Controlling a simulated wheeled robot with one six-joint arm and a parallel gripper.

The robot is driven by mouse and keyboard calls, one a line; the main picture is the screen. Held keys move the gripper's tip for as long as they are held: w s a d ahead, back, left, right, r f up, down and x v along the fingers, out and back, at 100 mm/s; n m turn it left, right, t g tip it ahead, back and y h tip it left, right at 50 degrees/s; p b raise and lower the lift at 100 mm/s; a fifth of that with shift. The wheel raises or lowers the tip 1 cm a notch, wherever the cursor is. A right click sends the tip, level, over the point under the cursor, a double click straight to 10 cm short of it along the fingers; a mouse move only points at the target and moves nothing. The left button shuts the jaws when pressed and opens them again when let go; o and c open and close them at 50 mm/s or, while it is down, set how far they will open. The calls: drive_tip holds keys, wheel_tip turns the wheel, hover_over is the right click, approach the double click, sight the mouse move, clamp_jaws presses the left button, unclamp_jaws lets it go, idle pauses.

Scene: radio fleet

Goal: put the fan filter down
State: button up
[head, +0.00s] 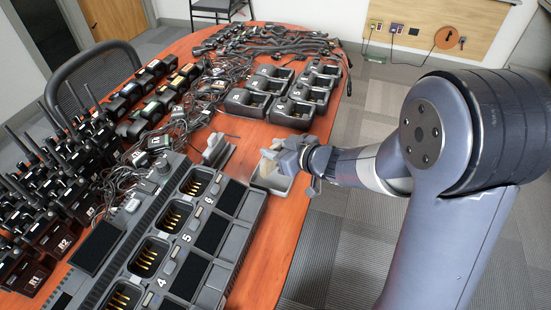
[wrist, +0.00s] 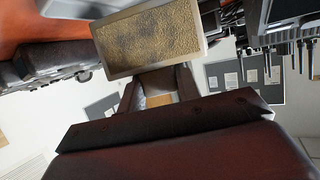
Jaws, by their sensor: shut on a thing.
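The fan filter (wrist: 148,42) is a rectangular piece with a tan, rough face in a pale grey frame. In the wrist view it sits at the tips of my gripper (wrist: 160,88), which is shut on it. In the head view the filter (head: 270,178) shows as a pale grey and tan shape at the right side of the orange table. My gripper (head: 284,160) is just behind it there and partly hides it. I cannot tell whether the filter touches the table.
A long multi-bay charger (head: 160,240) fills the near table. A small grey holder (head: 217,150) stands left of the filter. Single chargers (head: 290,110) stand behind, with cables beyond. Radios (head: 60,180) crowd the left. Bare orange table (head: 262,245) shows along the right edge.

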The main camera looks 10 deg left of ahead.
drive_tip(key=shift+f+b, duration=0.3)
drive_tip(key=shift+f, duration=1.05)
drive_tip(key=shift+f, duration=0.15)
drive_tip(key=o, duration=1)
drive_tip(key=shift+c, duration=0.2)
drive_tip(key=shift+d+r, duration=0.1)
drive_tip(key=shift+r, duration=0.15)
drive_tip(key=p+v, duration=0.2)
drive_tip(key=v, duration=0.9)
drive_tip(key=shift+s+d, duration=0.25)
drive_tip(key=shift+d, duration=0.05)
drive_tip(key=shift+r, duration=0.1)
